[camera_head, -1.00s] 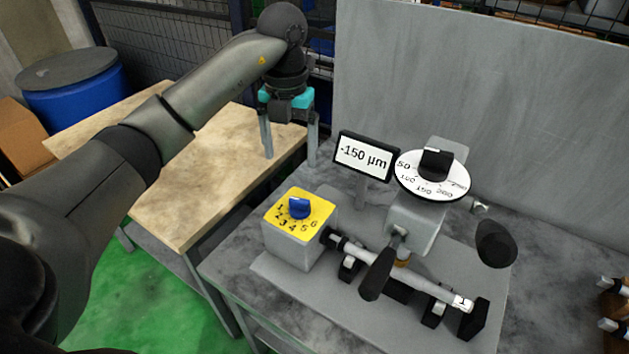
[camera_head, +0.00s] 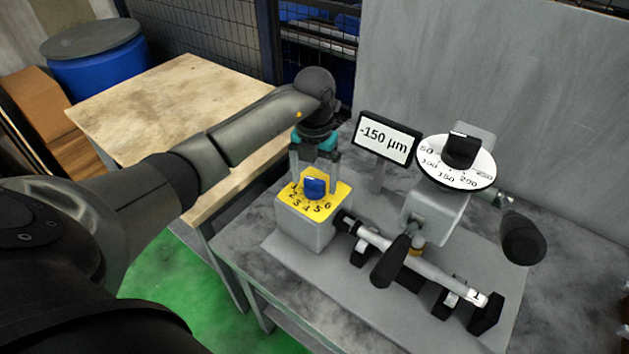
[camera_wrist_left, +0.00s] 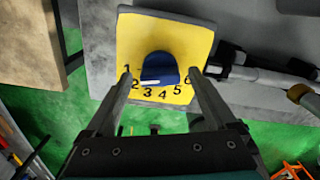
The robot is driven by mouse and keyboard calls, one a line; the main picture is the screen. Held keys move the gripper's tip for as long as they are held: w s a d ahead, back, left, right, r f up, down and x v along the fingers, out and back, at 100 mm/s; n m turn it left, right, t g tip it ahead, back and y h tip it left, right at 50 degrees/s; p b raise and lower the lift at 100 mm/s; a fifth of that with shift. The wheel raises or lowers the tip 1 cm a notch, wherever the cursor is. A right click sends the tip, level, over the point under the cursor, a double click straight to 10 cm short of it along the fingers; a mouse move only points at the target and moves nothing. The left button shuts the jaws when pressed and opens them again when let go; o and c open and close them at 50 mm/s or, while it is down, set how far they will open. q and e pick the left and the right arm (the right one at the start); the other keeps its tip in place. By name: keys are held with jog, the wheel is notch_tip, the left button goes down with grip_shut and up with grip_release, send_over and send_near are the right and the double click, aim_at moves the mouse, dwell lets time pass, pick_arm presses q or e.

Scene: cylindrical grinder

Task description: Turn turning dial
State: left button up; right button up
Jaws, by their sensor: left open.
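The blue dial knob (camera_head: 314,188) sits on the yellow plate (camera_head: 340,194), numbered 1 to 6, on top of a grey box (camera_head: 303,229). In the left wrist view the blue knob (camera_wrist_left: 160,67) shows a white mark on its lower left; I cannot tell which number it points at. My left gripper (camera_head: 313,177) points down over the yellow plate, open. Its two fingers stand on either side of the knob, with gaps visible in the wrist view. I cannot tell whether the fingertips touch the plate. My right gripper is not in view.
A display (camera_head: 387,138) reading -150 µm stands right of the gripper. A white scale disc (camera_head: 457,177) with a black knob (camera_head: 463,150) is farther right. A shaft (camera_head: 417,270) and black handles lie in front. A wooden table (camera_head: 160,105) is at left.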

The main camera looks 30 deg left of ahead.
pick_arm(q)
jog(key=shift+f, duration=0.65)
jog(key=c, duration=1.3)
